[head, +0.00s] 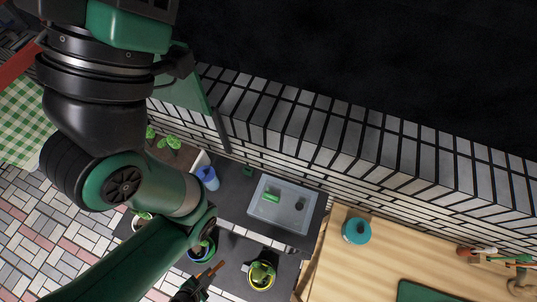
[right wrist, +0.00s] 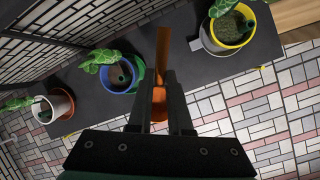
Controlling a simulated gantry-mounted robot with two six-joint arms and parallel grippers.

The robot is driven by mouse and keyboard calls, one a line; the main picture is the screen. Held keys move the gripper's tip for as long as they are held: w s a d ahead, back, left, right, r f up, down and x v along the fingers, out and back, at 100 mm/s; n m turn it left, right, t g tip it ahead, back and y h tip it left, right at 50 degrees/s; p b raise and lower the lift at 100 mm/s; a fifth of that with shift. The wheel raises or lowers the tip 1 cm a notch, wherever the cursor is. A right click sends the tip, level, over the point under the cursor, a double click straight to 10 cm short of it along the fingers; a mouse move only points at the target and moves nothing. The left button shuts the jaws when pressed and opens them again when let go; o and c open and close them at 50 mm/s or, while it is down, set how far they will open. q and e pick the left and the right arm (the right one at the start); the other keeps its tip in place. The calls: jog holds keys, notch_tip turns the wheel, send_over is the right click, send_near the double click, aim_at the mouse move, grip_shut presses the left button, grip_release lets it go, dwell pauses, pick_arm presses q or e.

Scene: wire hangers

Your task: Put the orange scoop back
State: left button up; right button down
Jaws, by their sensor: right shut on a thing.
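My right gripper (right wrist: 160,100) is shut on the orange scoop (right wrist: 163,55) in the right wrist view. The scoop's narrow orange part points up past the fingertips, and more orange shows between the fingers. In the head view the scoop (head: 208,273) is a small orange strip at the bottom, near my right gripper (head: 192,287), left of the yellow-rimmed pot. It is held above the edge of the dark shelf. Its far details are too small to tell. My left gripper is not in view.
A blue-rimmed pot (right wrist: 118,75) and a yellow-rimmed pot (right wrist: 231,30) with plants stand on the dark shelf (right wrist: 180,30), either side of the scoop. A grey tray (head: 262,188) and blue cup (head: 207,177) stand further back. A wooden table (head: 390,255) is at right.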

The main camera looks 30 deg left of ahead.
jog(key=shift+s+a+r, duration=0.1)
jog(key=shift+a+r, duration=0.2)
jog(key=shift+a, duration=0.05)
dwell(0.4)
